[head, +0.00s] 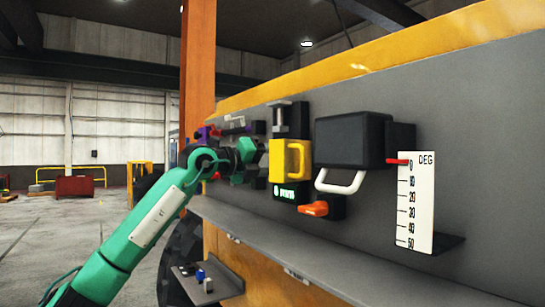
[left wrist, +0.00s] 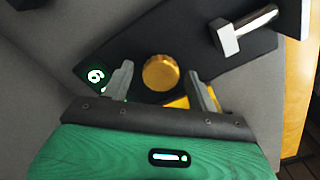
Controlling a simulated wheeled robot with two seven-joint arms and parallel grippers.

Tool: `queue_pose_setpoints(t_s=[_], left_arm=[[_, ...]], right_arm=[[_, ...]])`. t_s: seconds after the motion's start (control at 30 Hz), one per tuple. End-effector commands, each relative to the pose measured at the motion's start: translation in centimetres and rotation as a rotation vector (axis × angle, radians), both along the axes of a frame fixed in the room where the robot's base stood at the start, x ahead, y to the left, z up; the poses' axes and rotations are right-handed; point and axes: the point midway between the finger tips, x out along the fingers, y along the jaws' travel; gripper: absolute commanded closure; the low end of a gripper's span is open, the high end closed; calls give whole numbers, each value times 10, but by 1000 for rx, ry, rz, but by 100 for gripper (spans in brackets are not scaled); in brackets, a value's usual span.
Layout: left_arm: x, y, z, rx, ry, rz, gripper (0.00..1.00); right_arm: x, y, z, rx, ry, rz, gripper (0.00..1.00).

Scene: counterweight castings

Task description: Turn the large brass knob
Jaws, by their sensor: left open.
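The brass knob (left wrist: 160,73) is a round gold disc on a dark mount in the left wrist view. My left gripper (left wrist: 163,86) is open, with one grey finger to each side of the knob. I cannot tell how far the fingertips reach along it, and no touch is clear. In the head view my left gripper (head: 250,160) is up against the panel, just left of a yellow handle (head: 297,158). The knob is not seen there, probably hidden by the gripper. My right gripper is in neither view.
The grey panel (head: 460,110) carries a black box with a white handle (head: 340,183), an orange lever (head: 314,208) and a white degree scale (head: 416,203) with a red pointer. A ledge (head: 270,245) runs below.

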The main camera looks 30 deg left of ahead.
Motion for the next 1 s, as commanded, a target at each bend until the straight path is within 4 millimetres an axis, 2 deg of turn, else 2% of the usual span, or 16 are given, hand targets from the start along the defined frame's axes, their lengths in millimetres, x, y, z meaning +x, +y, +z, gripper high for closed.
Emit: queue_pose_setpoints(t_s=[0.2, 0.27, 0.43, 0.47, 0.77, 1.0], left_arm=[[0, 0, -1, 0, 0, 0, 41], [0, 0, 0, 0, 0, 0, 51], [0, 0, 0, 0, 0, 0, 84], [0, 0, 0, 0, 0, 0, 86], [0, 0, -1, 33, -13, 1, 86], [1, 0, -2, 155, -63, -2, 86]], right_arm=[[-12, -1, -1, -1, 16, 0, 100], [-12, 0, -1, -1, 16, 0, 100], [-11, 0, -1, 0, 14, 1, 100], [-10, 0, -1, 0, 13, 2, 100], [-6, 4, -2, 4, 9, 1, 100], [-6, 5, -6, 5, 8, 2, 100]])
